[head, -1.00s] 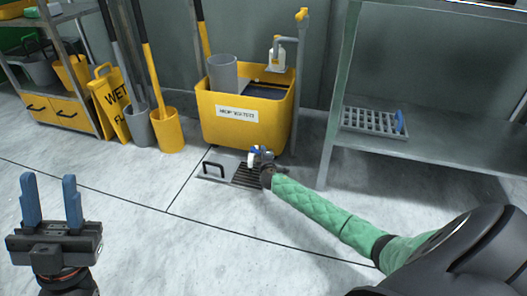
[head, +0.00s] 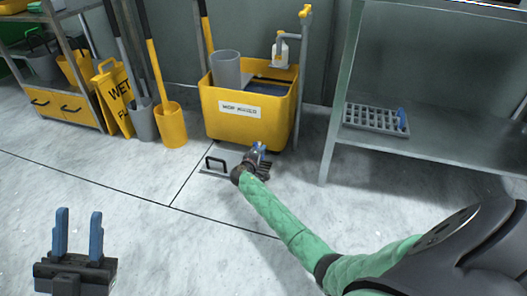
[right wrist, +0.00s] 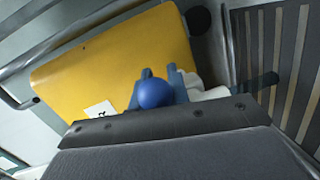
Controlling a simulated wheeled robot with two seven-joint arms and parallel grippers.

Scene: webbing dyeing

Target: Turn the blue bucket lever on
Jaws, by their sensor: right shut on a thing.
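A round blue knob (right wrist: 156,94), which looks like the end of the blue lever, sits between the fingers of my right gripper (right wrist: 160,86) in the right wrist view. The gripper is shut on it. A white fitting (right wrist: 208,92) shows just right of the fingers. In the head view my right gripper (head: 258,151) is low at the foot of the yellow bucket (head: 228,128), and the lever itself cannot be told apart there. The yellow bucket also fills the right wrist view (right wrist: 110,60). My left gripper (head: 78,236) is open and empty at lower left.
A floor plate with a black handle (head: 215,162) lies left of my right gripper. A metal pipe stand (head: 303,80) rises beside the bucket. A steel shelf (head: 430,150) with a grey rack (head: 372,120) stands right. A yellow wet-floor sign (head: 115,98) stands left. The middle floor is open.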

